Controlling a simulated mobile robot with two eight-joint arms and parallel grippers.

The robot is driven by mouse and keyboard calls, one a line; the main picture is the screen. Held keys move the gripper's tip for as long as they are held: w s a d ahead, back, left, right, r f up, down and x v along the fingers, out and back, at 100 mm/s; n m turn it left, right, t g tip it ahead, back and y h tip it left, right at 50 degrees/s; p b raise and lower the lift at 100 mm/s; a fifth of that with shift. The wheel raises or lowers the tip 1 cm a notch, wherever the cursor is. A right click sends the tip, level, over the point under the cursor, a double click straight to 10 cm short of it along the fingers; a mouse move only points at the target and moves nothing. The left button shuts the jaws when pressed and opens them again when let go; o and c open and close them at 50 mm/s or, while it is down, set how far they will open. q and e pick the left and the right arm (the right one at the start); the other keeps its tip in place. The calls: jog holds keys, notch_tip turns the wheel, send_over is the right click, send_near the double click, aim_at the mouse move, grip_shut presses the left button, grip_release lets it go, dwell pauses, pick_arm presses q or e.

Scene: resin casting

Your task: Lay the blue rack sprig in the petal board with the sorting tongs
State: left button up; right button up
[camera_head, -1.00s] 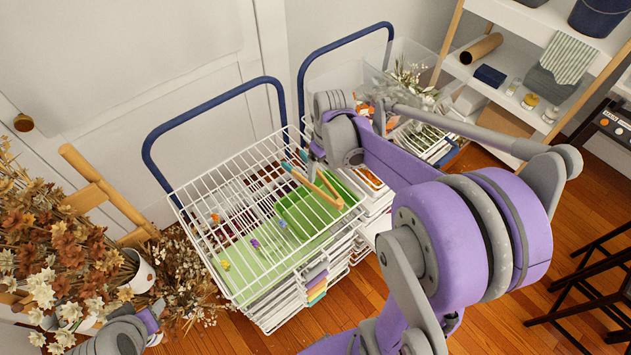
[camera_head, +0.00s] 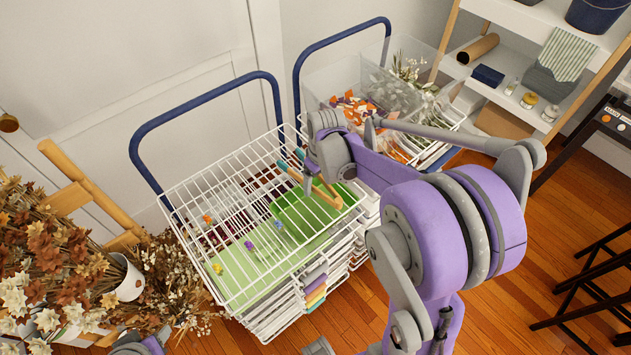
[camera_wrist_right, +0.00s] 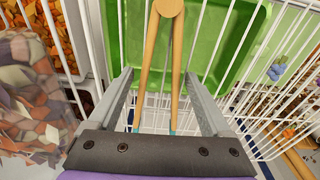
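The sorting tongs (camera_head: 328,194), wooden with teal tips, lie across the top of the white wire rack. My right gripper (camera_head: 308,180) is just over them. In the right wrist view its open fingers (camera_wrist_right: 160,75) stand either side of the tongs (camera_wrist_right: 147,65), with gaps visible. A small blue sprig (camera_head: 277,224) is in the rack left of a bright green tray (camera_head: 310,212); a blue sprig also shows in the right wrist view (camera_wrist_right: 277,71). I cannot tell which surface is the petal board.
The wire rack (camera_head: 252,305) has a raised rim and a blue handle (camera_head: 205,110). Purple (camera_head: 249,245) and orange (camera_head: 207,219) sprigs are in it. A second trolley with a clear bin (camera_head: 345,75) stands behind right. Dried flowers (camera_head: 50,250) crowd the left.

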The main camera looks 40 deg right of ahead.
jog(key=c, duration=0.6)
pick_arm(q)
jog(key=w+r+p, duration=0.4)
jog(key=r+p, duration=0.1)
jog(key=r, duration=0.3)
jog(key=shift+r+t+p, duration=0.2)
jog(key=shift+t+p, duration=0.2)
pick_arm(e)
jog(key=shift+o, duration=0.2)
notch_tip(320, 180, up, 12)
pick_arm(q)
jog(key=shift+s, duration=0.1)
pick_arm(e)
jog(key=shift+s, duration=0.1)
